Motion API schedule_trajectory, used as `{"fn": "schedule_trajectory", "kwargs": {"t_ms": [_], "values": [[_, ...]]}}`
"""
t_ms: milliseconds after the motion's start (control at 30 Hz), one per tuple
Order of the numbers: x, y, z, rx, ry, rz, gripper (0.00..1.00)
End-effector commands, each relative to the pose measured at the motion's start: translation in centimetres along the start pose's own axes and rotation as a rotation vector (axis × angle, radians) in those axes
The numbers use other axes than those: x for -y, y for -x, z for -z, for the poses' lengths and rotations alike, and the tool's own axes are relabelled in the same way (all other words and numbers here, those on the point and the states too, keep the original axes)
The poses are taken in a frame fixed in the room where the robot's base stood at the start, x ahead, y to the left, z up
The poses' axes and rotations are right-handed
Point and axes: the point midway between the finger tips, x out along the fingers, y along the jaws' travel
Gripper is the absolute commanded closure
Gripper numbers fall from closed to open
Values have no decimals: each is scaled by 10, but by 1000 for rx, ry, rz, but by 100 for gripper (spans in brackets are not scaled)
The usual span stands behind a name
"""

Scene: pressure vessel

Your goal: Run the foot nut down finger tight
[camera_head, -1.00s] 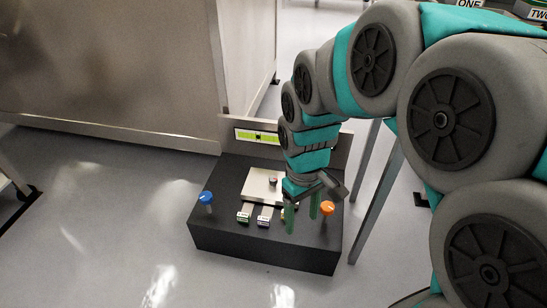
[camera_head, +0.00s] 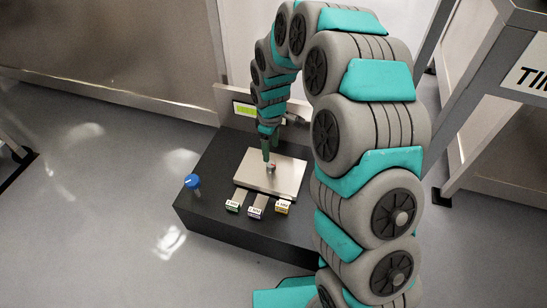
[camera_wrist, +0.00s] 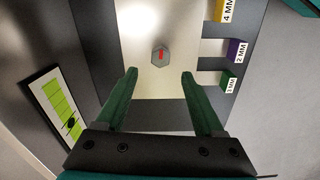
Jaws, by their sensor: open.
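A grey hexagonal nut (camera_wrist: 160,55) with a red mark on top sits on a pale metal plate (camera_wrist: 145,20) in the wrist view. In the head view the nut (camera_head: 271,168) shows small, with its red mark, near the middle of the plate (camera_head: 290,183). My gripper (camera_wrist: 159,74) is open and empty. Its two green fingers stand apart, with the nut between their lines and just beyond the tips in the picture. In the head view my gripper (camera_head: 267,155) is over the plate, close to the nut; the exact height gap cannot be told.
A black base block (camera_head: 215,160) carries the plate. Yellow, purple and green labelled tabs (camera_head: 255,212) lie along its front. A blue knob (camera_head: 192,181) stands at its left. A green indicator panel (camera_wrist: 60,110) stands at the back. My arm covers the block's right side.

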Motion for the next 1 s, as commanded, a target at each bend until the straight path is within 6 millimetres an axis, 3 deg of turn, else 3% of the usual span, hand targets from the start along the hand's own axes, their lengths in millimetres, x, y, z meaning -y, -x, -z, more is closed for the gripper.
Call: {"fn": "schedule_trajectory", "kwargs": {"t_ms": [167, 600, 867, 1000], "values": [[0, -14, 0, 3, 0, 2, 30], [0, -73, 0, 1, -1, 1, 30], [0, -76, 0, 0, -1, 0, 30], [0, -76, 0, 0, -1, 0, 42]]}}
